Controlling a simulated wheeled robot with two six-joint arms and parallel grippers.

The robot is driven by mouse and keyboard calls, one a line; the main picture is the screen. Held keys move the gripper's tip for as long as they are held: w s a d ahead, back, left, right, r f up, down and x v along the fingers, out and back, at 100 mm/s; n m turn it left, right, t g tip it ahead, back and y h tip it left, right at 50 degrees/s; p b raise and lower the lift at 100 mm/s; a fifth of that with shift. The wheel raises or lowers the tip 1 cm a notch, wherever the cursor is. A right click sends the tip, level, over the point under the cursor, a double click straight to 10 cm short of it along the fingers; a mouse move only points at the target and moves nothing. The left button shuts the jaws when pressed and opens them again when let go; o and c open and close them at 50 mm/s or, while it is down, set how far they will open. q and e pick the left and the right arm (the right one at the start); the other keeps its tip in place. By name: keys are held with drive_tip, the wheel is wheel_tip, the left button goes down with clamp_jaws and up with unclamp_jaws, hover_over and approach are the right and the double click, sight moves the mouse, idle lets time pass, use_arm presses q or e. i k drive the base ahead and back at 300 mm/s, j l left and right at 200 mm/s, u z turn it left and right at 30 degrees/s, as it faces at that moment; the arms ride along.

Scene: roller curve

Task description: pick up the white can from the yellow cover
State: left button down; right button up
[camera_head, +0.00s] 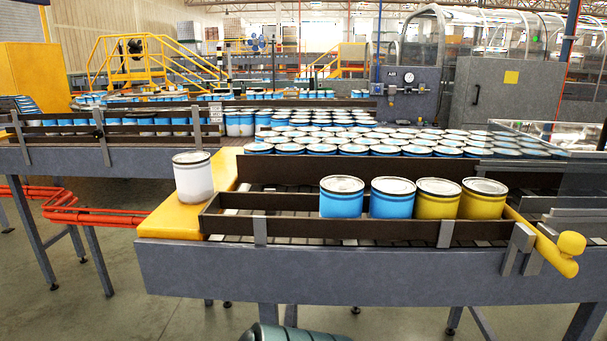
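The white can (193,178) stands upright on the yellow cover (168,220) at the left end of the near conveyor. The can stands beside the dark rail, outside the channel. Neither of my grippers shows in this view.
In the near channel stand two blue cans (342,197) and two yellow cans (437,199), behind a dark front rail (330,230). Many blue cans (340,148) crowd the conveyor behind. An orange-red tube rail (90,215) lies left. A yellow knob (571,244) sticks out right.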

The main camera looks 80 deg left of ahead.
sight(192, 173)
drive_tip(key=u, duration=3.35)
